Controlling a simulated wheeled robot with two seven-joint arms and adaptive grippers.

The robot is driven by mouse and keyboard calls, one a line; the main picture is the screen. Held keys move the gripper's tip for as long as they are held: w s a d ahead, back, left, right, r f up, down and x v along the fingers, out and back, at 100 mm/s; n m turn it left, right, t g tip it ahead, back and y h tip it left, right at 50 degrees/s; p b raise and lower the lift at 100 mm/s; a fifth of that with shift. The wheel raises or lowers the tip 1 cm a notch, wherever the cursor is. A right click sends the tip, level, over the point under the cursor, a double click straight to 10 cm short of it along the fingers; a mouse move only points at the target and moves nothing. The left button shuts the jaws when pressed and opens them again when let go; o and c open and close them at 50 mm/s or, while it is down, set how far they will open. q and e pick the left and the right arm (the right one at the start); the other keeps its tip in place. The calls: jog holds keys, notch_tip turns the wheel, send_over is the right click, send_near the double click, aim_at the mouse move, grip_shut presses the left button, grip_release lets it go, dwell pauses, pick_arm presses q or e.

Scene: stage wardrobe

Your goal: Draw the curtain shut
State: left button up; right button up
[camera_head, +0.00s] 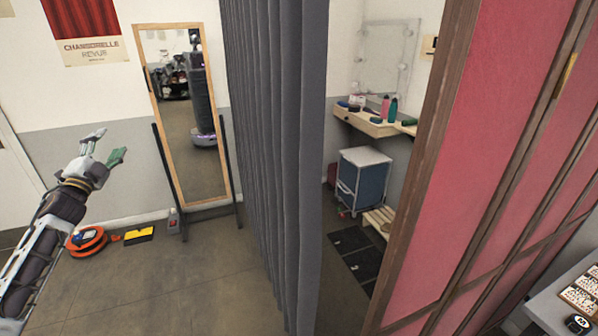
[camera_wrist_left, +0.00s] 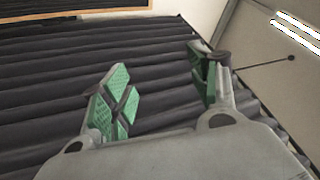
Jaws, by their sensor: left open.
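A dark grey pleated curtain (camera_head: 275,150) hangs in the middle of the head view. A gap between its right edge and the red panel screen shows a dressing corner behind. My left gripper (camera_head: 108,147) is at the left of the head view, open and empty, well to the left of the curtain in the picture. In the left wrist view the open green-padded fingers (camera_wrist_left: 165,95) show with the curtain folds (camera_wrist_left: 50,90) behind them, and nothing is between the pads. My right gripper is in neither view.
A red panel screen (camera_head: 500,130) with a wooden frame stands at right. A standing mirror (camera_head: 185,110) is left of the curtain. An orange cable reel (camera_head: 87,241) and a yellow-black item (camera_head: 139,235) lie on the floor. Behind the gap are a shelf (camera_head: 372,124) and a blue cart (camera_head: 361,182).

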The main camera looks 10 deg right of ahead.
pick_arm(q)
jog(key=s+d+r+m+g+h, duration=0.3)
jog(key=s+d+r+m+h, duration=0.3)
jog(key=d+m, duration=0.2)
jog(key=s+d+r+m+g+h, duration=0.2)
jog(key=s+d+r+m+h, duration=0.4)
jog(key=d+m, duration=0.25)
jog(key=s+d+f+m+g+h, duration=0.1)
jog(key=s+d+f+m+g, duration=0.1)
jog(key=s+d+m+g, duration=0.4)
jog(key=s+d+f+m+g, duration=0.3)
jog(key=s+d+m+g, duration=0.4)
jog(key=m, duration=0.5)
jog(key=shift+s+d+f+h, duration=0.2)
jog(key=shift+s+f+h, duration=0.1)
jog(key=shift+s+h, duration=0.1)
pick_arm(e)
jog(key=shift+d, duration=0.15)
